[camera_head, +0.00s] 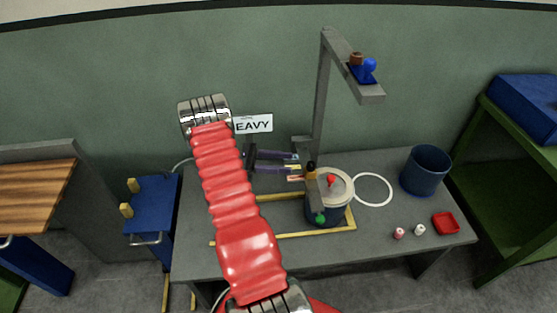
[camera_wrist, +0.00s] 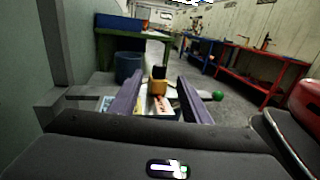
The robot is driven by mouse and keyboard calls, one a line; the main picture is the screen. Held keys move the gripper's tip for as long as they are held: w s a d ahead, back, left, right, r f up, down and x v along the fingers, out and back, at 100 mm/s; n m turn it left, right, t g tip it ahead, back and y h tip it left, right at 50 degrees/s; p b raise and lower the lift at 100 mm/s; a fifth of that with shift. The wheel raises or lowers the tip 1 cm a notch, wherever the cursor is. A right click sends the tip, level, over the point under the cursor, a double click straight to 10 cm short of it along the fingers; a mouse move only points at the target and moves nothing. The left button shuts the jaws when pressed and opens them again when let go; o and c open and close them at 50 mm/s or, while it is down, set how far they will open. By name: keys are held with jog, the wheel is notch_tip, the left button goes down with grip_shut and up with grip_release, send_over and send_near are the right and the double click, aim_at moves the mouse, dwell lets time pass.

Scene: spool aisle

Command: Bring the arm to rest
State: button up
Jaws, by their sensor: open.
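My red ribbed arm rises in front of the grey table in the head view. My gripper (camera_head: 297,167) has its two purple fingers reaching right above the table, apart from each other. The gripper also shows in the wrist view (camera_wrist: 157,100), with its fingers spread to either side. A yellow-brown and black piece (camera_wrist: 158,84) appears between or just beyond the fingers there; I cannot tell its exact distance. In the head view, a pot-like vessel (camera_head: 327,212) with a light lid and a red knob stands just right of and below the fingertips.
A grey post with an overhanging arm (camera_head: 322,95) stands behind the vessel. A yellow frame (camera_head: 290,235) surrounds the vessel's base. A blue cart (camera_head: 152,220) stands left.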

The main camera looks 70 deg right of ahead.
dwell(0.4)
jog(key=w+a+r+m+t, duration=0.1)
jog(key=w+a+r+t, duration=0.45)
jog(key=a+r, duration=0.4)
jog(key=w+a+r+m+t, duration=0.2)
jog(key=w+a+r+t, duration=0.3)
jog(key=a+r, duration=0.4)
jog(key=a+r+t+y, duration=0.2)
jog(key=a+t, duration=0.2)
jog(key=a, duration=0.6)
jog(key=s+a+r+t+y, duration=0.1)
jog(key=a+r+t+y, duration=0.1)
jog(key=a, duration=0.9)
jog(key=s+a+r+t+y, duration=0.1)
jog(key=a+r+t, duration=0.3)
jog(key=a, duration=0.7)
jog(key=shift+s+r+m+t+y, duration=0.15)
jog(key=shift+r+m+t+y, duration=0.2)
jog(key=shift+t, duration=0.7)
jog(key=shift+f, duration=0.1)
